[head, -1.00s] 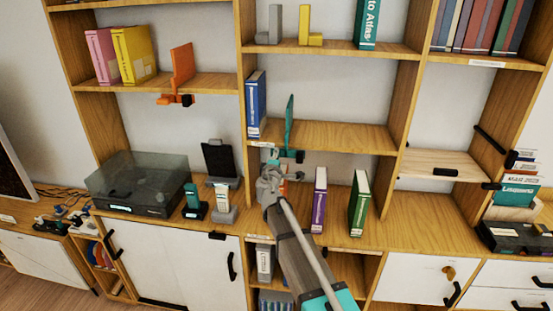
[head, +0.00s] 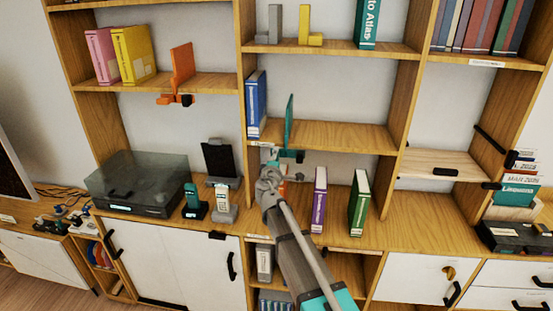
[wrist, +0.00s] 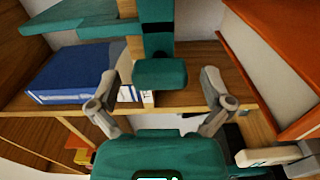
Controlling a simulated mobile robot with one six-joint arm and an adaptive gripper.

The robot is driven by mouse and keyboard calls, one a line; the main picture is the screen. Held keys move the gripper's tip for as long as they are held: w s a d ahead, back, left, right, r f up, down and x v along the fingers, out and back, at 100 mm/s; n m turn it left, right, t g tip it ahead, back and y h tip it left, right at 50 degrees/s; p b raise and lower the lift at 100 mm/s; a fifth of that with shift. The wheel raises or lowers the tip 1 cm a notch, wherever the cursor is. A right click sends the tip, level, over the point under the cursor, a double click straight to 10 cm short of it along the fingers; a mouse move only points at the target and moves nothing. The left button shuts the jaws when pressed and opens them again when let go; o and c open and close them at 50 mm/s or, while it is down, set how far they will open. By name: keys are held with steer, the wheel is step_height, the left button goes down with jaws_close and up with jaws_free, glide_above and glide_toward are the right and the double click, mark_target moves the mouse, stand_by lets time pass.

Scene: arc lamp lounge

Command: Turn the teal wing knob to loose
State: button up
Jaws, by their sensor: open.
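The teal bookend (head: 289,122) stands on the middle shelf, with its dark and teal clamp (head: 291,155) at the shelf's front edge. In the wrist view, the teal wing knob (wrist: 160,75) appears as a short rounded block, set crosswise at the end of the clamp's stem (wrist: 159,42). My gripper (wrist: 162,82) is open, with one grey finger on each side of the knob and visible gaps between. Whether the knob sits fully between the pads in depth I cannot tell. In the head view, my gripper (head: 270,176) is just below the clamp and the knob is mostly hidden.
A blue book (head: 256,104) stands left of the bookend. A purple book (head: 319,200) and a green book (head: 359,203) stand on the counter right of my gripper. A phone stand (head: 221,165) is to the left. An orange bookend (head: 182,65) is clamped higher up.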

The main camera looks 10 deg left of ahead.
steer(key=s, duration=1.1)
steer(key=shift+d, duration=0.35)
steer(key=s+d+f+m+g+h, duration=0.1)
steer(key=d+f+m+g+h, duration=0.2)
steer(key=d, duration=0.6)
steer(key=s+d+f+m+g+h, duration=0.1)
steer(key=d+f+m+g+h, duration=0.1)
steer(key=d+f+m, duration=0.45)
steer(key=s+d+m+g+h, duration=0.1)
steer(key=d+m+g+h, duration=0.15)
steer(key=d, duration=0.75)
steer(key=s+d+f+m+g+y, duration=0.3)
steer(key=s+d+f+g, duration=0.1)
steer(key=s, duration=0.4)
steer(key=s+d+f+m+g+y, duration=0.3)
steer(key=s+d+g, duration=0.3)
steer(key=s, duration=0.2)
steer(key=shift+f+m, duration=0.3)
steer(key=shift+f, duration=0.5)
